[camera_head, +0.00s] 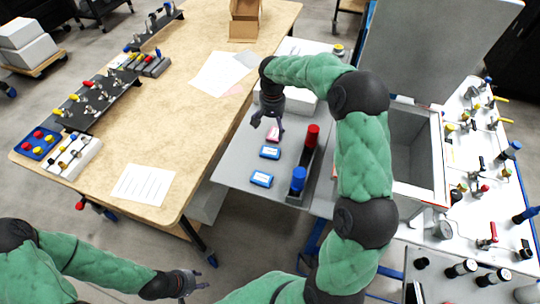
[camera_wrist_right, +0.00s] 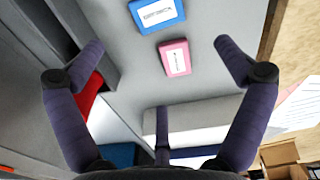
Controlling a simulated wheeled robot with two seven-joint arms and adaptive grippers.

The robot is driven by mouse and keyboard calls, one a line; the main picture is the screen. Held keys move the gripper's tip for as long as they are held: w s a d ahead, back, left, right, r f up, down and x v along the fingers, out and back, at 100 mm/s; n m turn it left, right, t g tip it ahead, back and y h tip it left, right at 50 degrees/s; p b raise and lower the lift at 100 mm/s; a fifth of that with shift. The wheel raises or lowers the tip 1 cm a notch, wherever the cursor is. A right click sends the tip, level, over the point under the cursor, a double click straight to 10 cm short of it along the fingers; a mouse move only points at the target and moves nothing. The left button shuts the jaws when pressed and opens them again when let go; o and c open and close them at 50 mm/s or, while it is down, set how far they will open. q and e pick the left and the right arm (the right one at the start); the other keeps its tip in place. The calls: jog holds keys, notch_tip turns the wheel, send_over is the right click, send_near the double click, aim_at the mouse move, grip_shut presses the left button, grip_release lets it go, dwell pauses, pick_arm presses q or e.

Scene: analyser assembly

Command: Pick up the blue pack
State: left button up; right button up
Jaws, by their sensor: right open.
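Two blue packs with white labels lie flat on the grey table top: one nearer my right gripper (camera_head: 270,152) and one closer to the front (camera_head: 261,179). A pink pack (camera_head: 273,133) lies just beyond them, partly hidden by my right gripper (camera_head: 267,124). In the right wrist view, the pink pack (camera_wrist_right: 174,57) lies between the open, empty fingers (camera_wrist_right: 160,48), apart from both. One blue pack (camera_wrist_right: 157,13) shows at the top edge of that view, past the fingertips. My left gripper (camera_head: 192,284) is low at the bottom left, away from the packs; its jaws are unclear.
A dark holder (camera_head: 301,176) with a red cylinder (camera_head: 312,136) and a blue cylinder (camera_head: 298,179) stands right of the packs. A deep open grey box (camera_head: 412,150) is further right. The wooden table (camera_head: 160,120) is on the left, across a gap.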

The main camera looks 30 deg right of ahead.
jog(key=m, duration=0.2)
jog(key=b, duration=0.2)
send_over(270, 151)
jog(key=f, duration=0.6)
jog(key=shift+w+d, duration=0.2)
jog(key=shift+d, duration=0.2)
jog(key=f, duration=0.1)
jog(key=f+b, duration=0.1)
jog(key=f, duration=0.1)
jog(key=f+b, duration=0.1)
jog(key=shift+s+a+f, duration=0.15)
jog(key=shift+a+f, duration=0.05)
jog(key=shift+a, duration=0.2)
jog(key=shift+f, duration=0.4)
jog(key=shift+c, duration=0.3)
jog(key=c, duration=1.4)
